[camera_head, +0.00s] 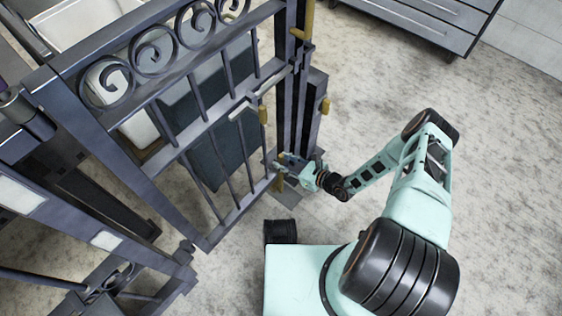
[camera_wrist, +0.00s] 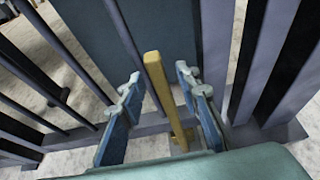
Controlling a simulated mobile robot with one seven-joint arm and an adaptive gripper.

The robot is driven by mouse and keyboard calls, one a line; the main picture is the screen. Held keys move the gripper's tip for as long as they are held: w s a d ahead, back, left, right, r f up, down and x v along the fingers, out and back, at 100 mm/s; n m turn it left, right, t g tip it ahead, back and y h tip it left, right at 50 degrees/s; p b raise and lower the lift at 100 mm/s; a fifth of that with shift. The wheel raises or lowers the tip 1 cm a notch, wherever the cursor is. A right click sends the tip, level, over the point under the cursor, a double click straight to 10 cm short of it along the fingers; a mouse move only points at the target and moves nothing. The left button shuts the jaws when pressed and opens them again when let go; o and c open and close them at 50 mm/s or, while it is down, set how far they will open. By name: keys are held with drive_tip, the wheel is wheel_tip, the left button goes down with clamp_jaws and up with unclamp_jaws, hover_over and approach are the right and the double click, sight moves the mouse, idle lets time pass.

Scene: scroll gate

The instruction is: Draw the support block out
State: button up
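A yellow upright bar (camera_wrist: 156,78), which may be the support block, stands at the foot of the gate in the wrist view. My gripper (camera_wrist: 160,92) is open, with its blue-padded fingers on either side of the bar and visible gaps between. In the head view my gripper (camera_head: 281,165) is low at the gate's lower right corner, beside the post. The bar is mostly hidden behind the gripper there. The dark metal gate (camera_head: 184,150) has scrolls along its top and thin vertical bars.
Dark teal boxes (camera_head: 222,150) stand behind the bars. A grey drawer cabinet (camera_head: 425,18) is at the back. The floor right of my arm is clear.

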drive_tip(key=shift+x, duration=0.8)
drive_tip(key=shift+c, duration=0.5)
clamp_jaws()
